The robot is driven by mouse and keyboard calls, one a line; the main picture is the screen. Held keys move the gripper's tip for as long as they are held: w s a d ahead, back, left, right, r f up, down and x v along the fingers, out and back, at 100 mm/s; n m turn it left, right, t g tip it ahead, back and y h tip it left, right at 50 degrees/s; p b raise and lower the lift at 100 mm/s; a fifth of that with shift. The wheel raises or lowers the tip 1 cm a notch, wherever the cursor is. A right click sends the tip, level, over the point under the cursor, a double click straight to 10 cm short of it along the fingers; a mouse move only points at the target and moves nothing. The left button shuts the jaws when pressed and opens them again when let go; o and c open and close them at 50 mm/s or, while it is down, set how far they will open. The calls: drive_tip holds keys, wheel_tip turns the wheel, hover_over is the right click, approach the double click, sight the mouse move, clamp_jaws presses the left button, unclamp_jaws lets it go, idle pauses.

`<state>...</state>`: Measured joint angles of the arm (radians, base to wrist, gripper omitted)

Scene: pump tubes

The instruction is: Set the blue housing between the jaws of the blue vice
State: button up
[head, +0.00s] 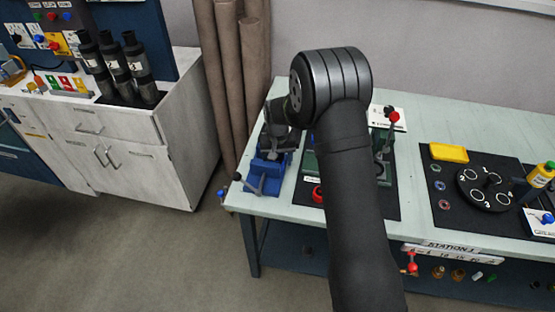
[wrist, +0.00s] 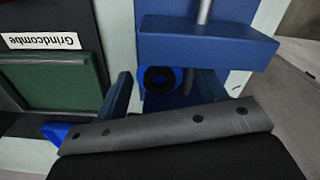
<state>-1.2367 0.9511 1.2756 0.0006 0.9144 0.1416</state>
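The blue vice (head: 268,175) stands at the left end of the pale green bench. One of its broad blue jaws (wrist: 205,45) fills the upper middle of the wrist view. The blue housing (wrist: 160,78), with a round black opening, shows just below that jaw face. My gripper (wrist: 165,88) is open at the vice, one finger to each side of the housing, with gaps showing between. In the head view my gripper (head: 278,145) is over the vice and hides much of it; the housing cannot be made out there. The wrist hides the vice's lower part.
A green fixture with a "Grindcombe" label (wrist: 42,41) stands beside the vice. The bench's left edge is close to the vice.

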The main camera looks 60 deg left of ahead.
drive_tip(key=shift+r, duration=0.1)
wheel_tip(320, 180, up, 12)
idle(0.5)
wheel_tip(320, 180, down, 12)
drive_tip(key=shift+f, duration=0.25)
wheel_tip(320, 180, up, 3)
drive_tip(key=shift+f, duration=0.1)
drive_tip(key=shift+r, duration=0.6)
drive_tip(key=shift+f, duration=0.1)
